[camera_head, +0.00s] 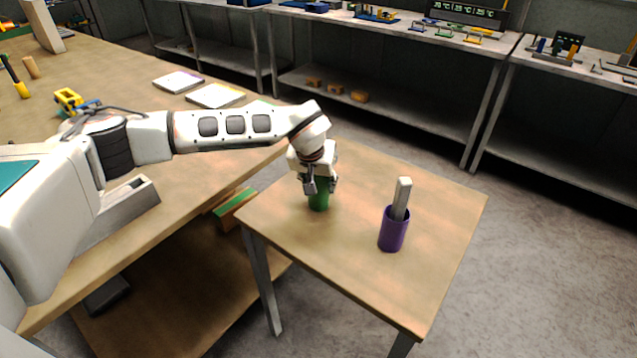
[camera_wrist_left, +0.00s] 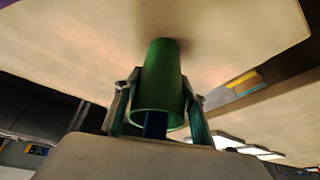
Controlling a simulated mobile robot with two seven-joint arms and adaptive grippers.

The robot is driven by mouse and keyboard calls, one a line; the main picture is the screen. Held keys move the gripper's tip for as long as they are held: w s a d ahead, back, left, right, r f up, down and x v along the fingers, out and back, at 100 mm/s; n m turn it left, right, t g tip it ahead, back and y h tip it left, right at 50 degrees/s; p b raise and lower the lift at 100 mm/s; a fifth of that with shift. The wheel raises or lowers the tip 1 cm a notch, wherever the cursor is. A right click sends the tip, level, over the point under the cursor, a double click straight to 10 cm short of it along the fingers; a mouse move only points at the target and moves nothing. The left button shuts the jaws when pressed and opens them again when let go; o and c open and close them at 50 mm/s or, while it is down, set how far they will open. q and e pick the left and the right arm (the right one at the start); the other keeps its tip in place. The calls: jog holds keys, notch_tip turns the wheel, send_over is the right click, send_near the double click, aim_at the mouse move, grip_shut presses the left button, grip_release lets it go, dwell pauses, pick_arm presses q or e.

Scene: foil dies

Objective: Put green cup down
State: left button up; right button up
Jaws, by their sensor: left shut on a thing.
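The green cup (camera_head: 319,199) is upright at the small wooden table (camera_head: 355,265), near its left side. In the left wrist view the green cup (camera_wrist_left: 160,85) sits between the two fingers with its base at or close to the tabletop (camera_wrist_left: 80,40); I cannot tell for sure whether it touches. Something dark blue (camera_wrist_left: 155,124) shows inside its mouth. My left gripper (camera_head: 319,184) is above and around the cup, shut on it; its fingers also show in the left wrist view (camera_wrist_left: 158,100). My right gripper is not in view.
A purple cup (camera_head: 392,232) with a pale bar (camera_head: 402,197) in it stands to the right on the small table. The large workbench (camera_head: 180,215) adjoins on the left. Shelved benches (camera_head: 400,50) line the back.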

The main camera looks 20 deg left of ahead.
pick_arm(q)
jog(key=o, duration=1.1)
jog(key=shift+f, duration=0.1)
jog(key=shift+r, duration=0.5)
jog(key=v, duration=1.1)
jog(key=shift+s+r, duration=0.1)
jog(key=shift+s, duration=0.1)
